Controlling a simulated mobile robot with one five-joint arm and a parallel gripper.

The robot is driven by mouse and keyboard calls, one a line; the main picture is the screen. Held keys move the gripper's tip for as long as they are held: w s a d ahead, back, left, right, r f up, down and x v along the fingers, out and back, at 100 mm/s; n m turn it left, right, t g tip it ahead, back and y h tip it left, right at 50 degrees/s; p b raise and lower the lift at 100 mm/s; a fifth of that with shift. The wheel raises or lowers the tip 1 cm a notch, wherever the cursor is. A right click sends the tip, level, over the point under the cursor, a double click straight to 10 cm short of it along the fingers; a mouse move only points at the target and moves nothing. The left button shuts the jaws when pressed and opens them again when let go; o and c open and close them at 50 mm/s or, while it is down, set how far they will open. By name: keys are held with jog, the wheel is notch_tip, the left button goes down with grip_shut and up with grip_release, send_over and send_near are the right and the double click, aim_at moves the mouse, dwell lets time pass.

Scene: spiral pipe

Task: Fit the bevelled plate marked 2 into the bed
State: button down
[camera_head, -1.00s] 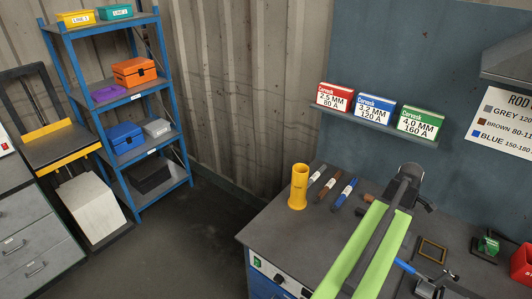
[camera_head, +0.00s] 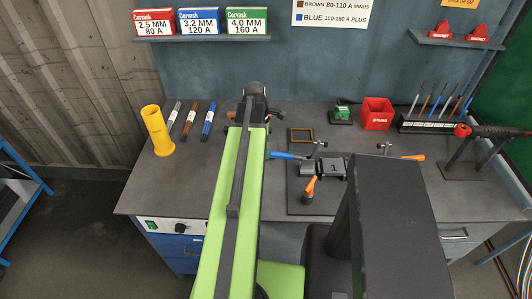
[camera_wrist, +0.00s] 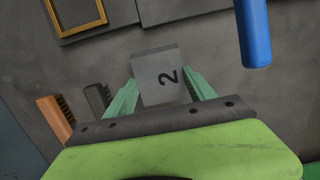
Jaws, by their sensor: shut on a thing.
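The grey plate marked 2 (camera_wrist: 158,75) is held between the green fingers of my gripper (camera_wrist: 160,92) in the wrist view. Its number faces the wrist camera. In the head view my arm reaches away over the bench, and the plate and fingertips are hidden or cannot be made out. A dark clamp fixture (camera_head: 312,170), which seems to hold the bed, stands on the bench to the right of my arm. It has blue and orange handles. In the wrist view the plate is apart from the blue handle (camera_wrist: 254,35).
A red box (camera_head: 377,113) and a torch on a stand (camera_head: 490,132) are to the right. Two brushes (camera_wrist: 55,117) show in the wrist view.

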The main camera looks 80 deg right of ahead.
jog(key=shift+f, duration=0.85)
jog(key=shift+r, duration=0.25)
jog(key=shift+f, duration=0.2)
jog(key=shift+c, duration=1.6)
grip_release()
notch_tip(320, 180, up, 12)
jog(key=w+p, duration=0.1)
jog(key=p, duration=1)
jog(key=shift+w+r+p, duration=0.15)
jog(key=shift+w+p, duration=0.25)
jog(key=shift+a, duration=0.15)
